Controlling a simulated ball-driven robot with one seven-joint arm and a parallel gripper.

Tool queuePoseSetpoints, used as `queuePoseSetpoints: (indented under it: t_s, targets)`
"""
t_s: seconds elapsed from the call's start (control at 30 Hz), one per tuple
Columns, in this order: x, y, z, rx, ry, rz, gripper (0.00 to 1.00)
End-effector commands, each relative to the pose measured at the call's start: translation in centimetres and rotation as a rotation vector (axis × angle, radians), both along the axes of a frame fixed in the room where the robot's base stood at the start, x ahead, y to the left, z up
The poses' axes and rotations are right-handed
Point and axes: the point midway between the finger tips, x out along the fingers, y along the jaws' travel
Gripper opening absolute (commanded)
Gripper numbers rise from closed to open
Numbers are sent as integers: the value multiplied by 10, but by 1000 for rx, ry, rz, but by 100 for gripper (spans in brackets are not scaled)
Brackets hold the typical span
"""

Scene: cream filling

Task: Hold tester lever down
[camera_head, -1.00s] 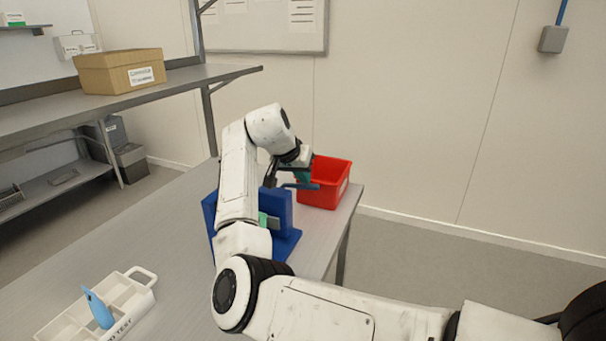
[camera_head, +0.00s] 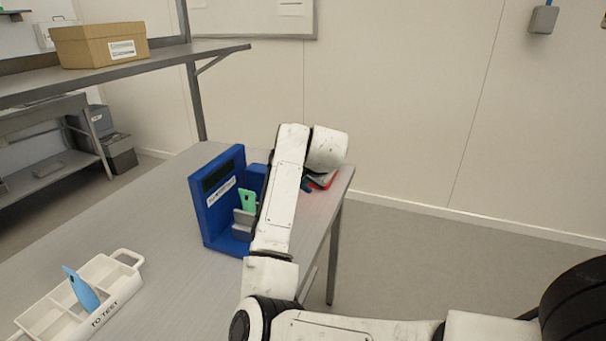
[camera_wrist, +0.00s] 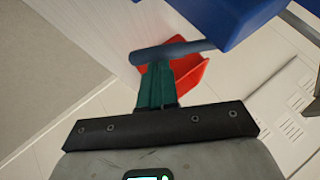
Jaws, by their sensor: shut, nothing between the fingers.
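The blue tester (camera_head: 208,223) stands upright on the table. A green item (camera_head: 247,200) sits in its grey holder. In the wrist view, the tester's blue body (camera_wrist: 228,18) fills the top right. Its blue-grey lever (camera_wrist: 190,47) sticks out leftward across the tips of my gripper (camera_wrist: 158,66). The teal fingers are shut together with nothing between them. The tips are at the lever's underside in the picture; I cannot tell whether they touch it. In the head view my arm hides most of the gripper and lever.
A red bin (camera_wrist: 193,74) stands beyond the fingers, mostly hidden by my arm in the head view. A white tray (camera_head: 122,283) holding a light-blue item (camera_head: 82,290) sits at the front left. The grey table (camera_head: 165,215) is clear between tray and tester.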

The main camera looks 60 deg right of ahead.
Motion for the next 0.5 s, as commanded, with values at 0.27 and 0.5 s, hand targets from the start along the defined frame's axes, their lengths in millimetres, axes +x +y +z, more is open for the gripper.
queuePoseSetpoints:
  t_s: [0.27, 0.5]
  targets:
    - [0, 0, -29, 16, -213, 1, 0]
    - [1, 0, -25, 16, -207, 2, 0]
